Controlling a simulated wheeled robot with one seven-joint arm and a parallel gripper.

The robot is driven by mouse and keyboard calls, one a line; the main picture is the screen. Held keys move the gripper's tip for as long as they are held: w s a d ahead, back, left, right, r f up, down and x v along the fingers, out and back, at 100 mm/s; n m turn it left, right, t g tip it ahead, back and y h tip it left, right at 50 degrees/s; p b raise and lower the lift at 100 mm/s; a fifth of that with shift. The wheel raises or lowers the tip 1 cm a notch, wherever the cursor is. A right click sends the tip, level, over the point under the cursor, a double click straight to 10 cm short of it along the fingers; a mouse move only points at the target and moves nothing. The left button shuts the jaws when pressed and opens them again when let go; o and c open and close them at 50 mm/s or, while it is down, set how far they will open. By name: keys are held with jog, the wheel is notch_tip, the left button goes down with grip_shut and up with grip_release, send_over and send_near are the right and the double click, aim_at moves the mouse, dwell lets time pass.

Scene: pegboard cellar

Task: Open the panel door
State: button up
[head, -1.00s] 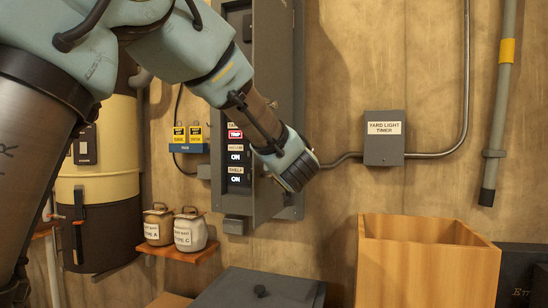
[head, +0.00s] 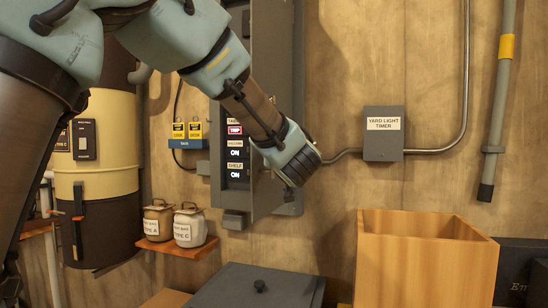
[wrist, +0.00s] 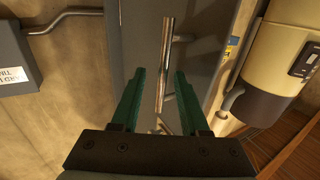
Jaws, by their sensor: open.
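The grey panel door (head: 272,60) is on the wall cabinet in the head view, with a column of labelled switches (head: 235,152) showing to its left. My arm covers part of the door, so I cannot tell its exact angle. In the wrist view the grey door face (wrist: 142,35) carries a long upright metal bar handle (wrist: 166,50). My gripper (wrist: 159,72) is open, with one green finger on each side of the handle in the picture. I see no clear contact. In the head view my gripper (head: 303,166) is in front of the door's lower part.
A grey yard light timer box (head: 383,145) with conduit is on the wall at right. A wooden crate (head: 410,262) stands below it. A shelf (head: 175,248) with two jars is at lower left, beside a cream and brown drum (head: 100,175).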

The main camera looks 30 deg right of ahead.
jog(key=b+v, duration=0.2)
jog(key=v, duration=0.7)
jog(key=shift+s+b, duration=0.25)
jog(key=shift+b, duration=0.1)
